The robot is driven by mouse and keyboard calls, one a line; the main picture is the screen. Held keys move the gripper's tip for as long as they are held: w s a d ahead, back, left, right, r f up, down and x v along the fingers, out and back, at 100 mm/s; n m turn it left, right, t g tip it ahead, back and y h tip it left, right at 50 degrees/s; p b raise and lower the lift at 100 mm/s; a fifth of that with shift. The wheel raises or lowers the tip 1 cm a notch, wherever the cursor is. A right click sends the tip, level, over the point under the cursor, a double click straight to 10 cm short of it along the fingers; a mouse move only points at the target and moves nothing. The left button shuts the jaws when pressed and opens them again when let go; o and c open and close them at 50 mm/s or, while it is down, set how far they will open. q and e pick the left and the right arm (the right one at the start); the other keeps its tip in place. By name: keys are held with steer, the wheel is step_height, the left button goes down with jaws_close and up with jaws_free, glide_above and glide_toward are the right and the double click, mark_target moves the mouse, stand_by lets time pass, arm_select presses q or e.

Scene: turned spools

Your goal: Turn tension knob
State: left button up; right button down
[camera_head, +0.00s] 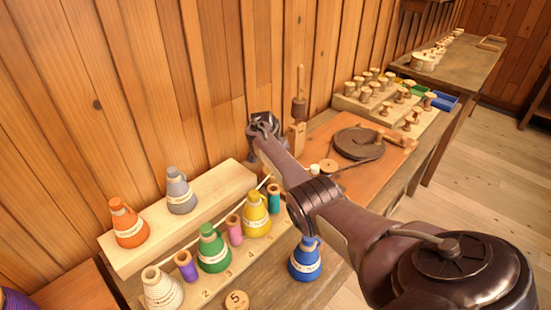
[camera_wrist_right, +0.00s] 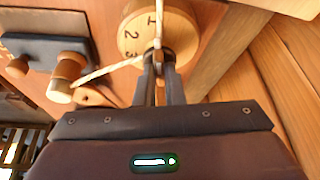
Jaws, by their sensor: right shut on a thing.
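The tension knob (camera_wrist_right: 140,33) is a round pale wooden dial marked 1, 2 and 3, at the top middle of the right wrist view. My right gripper (camera_wrist_right: 159,62) is shut on the knob's narrow raised part, its two dark fingers close together at the dial's lower edge. In the head view my right arm reaches across to the wall side, and the right gripper (camera_head: 262,126) is small and dark there. The knob is hidden behind it in that view. My left gripper is not in view.
A pale cord (camera_wrist_right: 108,70) runs from a wooden peg (camera_wrist_right: 62,92) to the knob. In the head view, colored bottle-shaped cones, such as the green one (camera_head: 213,252), stand below my arm. A wooden post (camera_head: 298,130) and a dark round plate (camera_head: 358,142) are beyond it.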

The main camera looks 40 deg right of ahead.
steer(key=c, duration=1.5)
jaws_free()
steer(key=shift+r, duration=0.15)
steer(key=shift+a+r, duration=0.1)
steer(key=shift+r, duration=0.15)
steer(key=v, duration=0.7)
steer(key=shift+s+a+p, duration=0.1)
steer(key=shift+p, duration=0.2)
steer(key=shift+f, duration=0.1)
